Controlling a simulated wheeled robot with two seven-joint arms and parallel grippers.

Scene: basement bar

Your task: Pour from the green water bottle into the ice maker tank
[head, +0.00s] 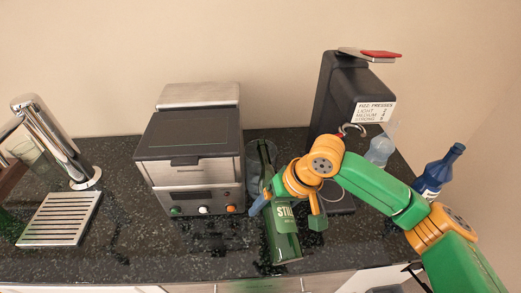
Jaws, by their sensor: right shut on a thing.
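The green water bottle (284,246), with a "STILL" label, is neck up in front of the ice maker's right side. My right gripper (287,208) is shut around its body, with a finger on each side. Whether its base touches the counter is hard to tell. The ice maker (196,172) is a steel box with a dark lid (190,135) that looks closed, and front knobs. No tank opening shows; I cannot tell where the tank is. My left gripper is not in view.
A chrome tap (48,135) and drip tray (60,218) stand at left. A black fizz machine (335,95) stands behind my right arm, with a clear bottle (380,151) and blue bottle (440,172) nearby. A glass vessel (251,168) is beside the ice maker. The front-left counter (130,235) is clear.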

